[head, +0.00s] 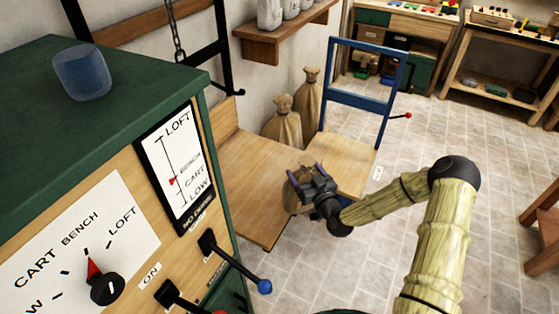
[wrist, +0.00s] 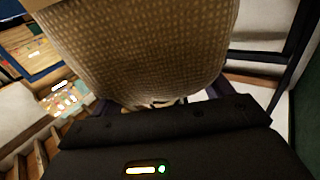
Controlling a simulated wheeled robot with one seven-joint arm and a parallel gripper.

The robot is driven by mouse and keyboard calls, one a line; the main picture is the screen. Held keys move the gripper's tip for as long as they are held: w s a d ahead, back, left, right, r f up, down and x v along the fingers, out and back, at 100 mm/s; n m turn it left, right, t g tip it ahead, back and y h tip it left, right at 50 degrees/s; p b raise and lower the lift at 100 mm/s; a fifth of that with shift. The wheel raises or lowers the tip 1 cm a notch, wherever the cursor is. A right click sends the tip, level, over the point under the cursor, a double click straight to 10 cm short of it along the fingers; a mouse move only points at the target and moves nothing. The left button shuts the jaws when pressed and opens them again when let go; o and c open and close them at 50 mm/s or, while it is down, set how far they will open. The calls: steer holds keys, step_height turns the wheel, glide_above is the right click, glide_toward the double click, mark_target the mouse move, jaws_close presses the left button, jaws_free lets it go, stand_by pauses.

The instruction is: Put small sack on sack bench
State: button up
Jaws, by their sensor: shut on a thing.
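The small sack is a tan woven bag (head: 297,193), partly hidden behind my gripper in the head view. It fills the top middle of the wrist view (wrist: 140,45). My gripper (head: 311,184) is shut on it, over the place where a wooden platform (head: 255,175) meets the wooden deck of a blue-framed cart (head: 345,160). I cannot tell whether the sack touches either surface. No surface is labelled as the sack bench, so I cannot tell which one it is.
A green-topped control cabinet (head: 120,70) with levers and a dial stands at the near left. Two larger tied sacks (head: 283,122) stand by the wall. A wall shelf (head: 285,35) holds small pale sacks. Tiled floor (head: 450,125) is open at right.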

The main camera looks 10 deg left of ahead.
steer(key=s+d+f+m+t+h+b, duration=0.1)
steer(key=s+d+f+m+h+b, duration=0.1)
steer(key=d+f, duration=0.5)
steer(key=s+d+f+m+t+h+b, duration=0.1)
steer(key=d+f+h+b, duration=0.5)
steer(key=f, duration=0.7)
steer(key=s+m+h+b, duration=0.1)
steer(key=m+b, duration=0.1)
steer(key=shift+d+f+m, duration=0.3)
steer(key=shift+d+m, duration=0.1)
